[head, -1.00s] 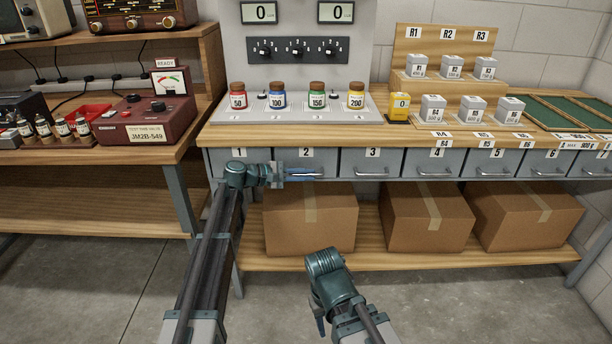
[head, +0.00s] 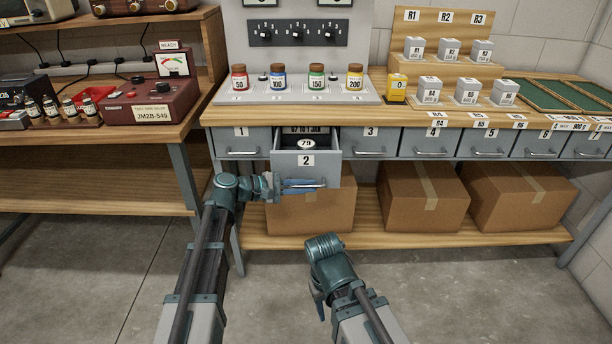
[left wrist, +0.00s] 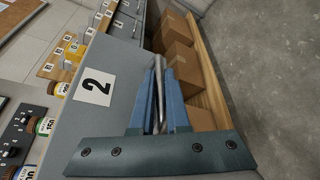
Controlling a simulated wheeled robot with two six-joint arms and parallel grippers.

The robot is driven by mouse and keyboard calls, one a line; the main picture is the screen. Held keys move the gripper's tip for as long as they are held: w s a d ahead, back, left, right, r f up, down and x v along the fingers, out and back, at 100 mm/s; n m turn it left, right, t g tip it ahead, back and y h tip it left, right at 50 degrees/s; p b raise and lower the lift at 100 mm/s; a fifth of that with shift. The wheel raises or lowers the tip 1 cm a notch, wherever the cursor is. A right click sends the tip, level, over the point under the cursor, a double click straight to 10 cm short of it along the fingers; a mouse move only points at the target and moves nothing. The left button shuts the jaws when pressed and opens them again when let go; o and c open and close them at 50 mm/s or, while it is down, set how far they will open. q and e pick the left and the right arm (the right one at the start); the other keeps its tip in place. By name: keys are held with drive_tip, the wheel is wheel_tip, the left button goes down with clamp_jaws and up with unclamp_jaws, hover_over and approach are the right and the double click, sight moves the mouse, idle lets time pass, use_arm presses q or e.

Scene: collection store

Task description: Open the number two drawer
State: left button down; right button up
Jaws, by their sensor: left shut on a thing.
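The number two drawer (head: 306,172) is pulled out from the bench, with its grey front facing me and its inside showing from above. A round white tag marked 79 (head: 306,144) lies inside it. My left gripper (head: 304,186) is shut on the drawer's handle (head: 322,184), low on the front. In the left wrist view the blue fingers (left wrist: 160,100) lie on both sides of the metal handle, beside the label 2 (left wrist: 95,86). My right gripper (head: 318,300) hangs low in front of the bench, apart from everything; its fingers are too unclear to read.
Drawer 1 (head: 240,145) and drawer 3 (head: 371,143) are closed on either side. Cardboard boxes (head: 422,197) stand on the lower shelf, one behind the open drawer. Coloured jars (head: 278,78) stand on the bench top. The floor in front is clear.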

use_arm(q)
drive_tip(key=s, duration=1.1)
drive_tip(key=shift+s, duration=0.4)
drive_tip(key=c, duration=0.9)
unclamp_jaws()
drive_tip(key=shift+a, duration=0.1)
drive_tip(key=p+v, duration=0.3)
drive_tip(key=v, duration=1)
drive_tip(key=shift+a, duration=0.35)
drive_tip(key=shift+s, duration=0.1)
